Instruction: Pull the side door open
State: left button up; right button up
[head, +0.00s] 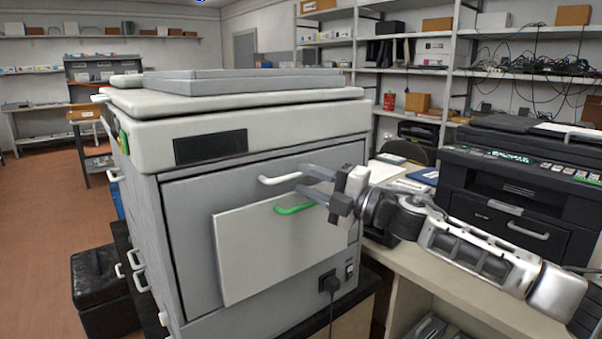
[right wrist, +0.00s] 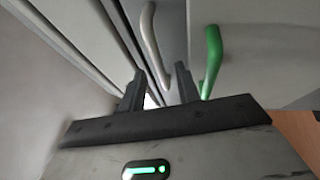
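A big grey and white printer (head: 255,123) stands in the middle of the head view. Its near face has a large grey panel (head: 190,209) with a white handle (head: 279,180). A paler panel (head: 268,250) in front of it carries a green handle (head: 294,210). I cannot tell which panel is the side door, or whether either is ajar. My right gripper (head: 309,181) is open at the handles. In the right wrist view, the white handle (right wrist: 151,45) lies ahead of the gap between the fingers (right wrist: 160,88); the green handle (right wrist: 212,62) is beside the right finger. My left gripper is not in view.
A black printer (head: 510,200) stands on a pale bench (head: 465,283) at the right. A power plug and cable (head: 329,283) are low on the near face. A black box (head: 100,290) sits on the floor at left. Open floor (head: 35,230) lies further left.

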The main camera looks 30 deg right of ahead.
jog(key=shift+p+x, duration=0.35)
jog(key=shift+x, duration=0.75)
grip_shut()
jog(key=shift+f, duration=0.1)
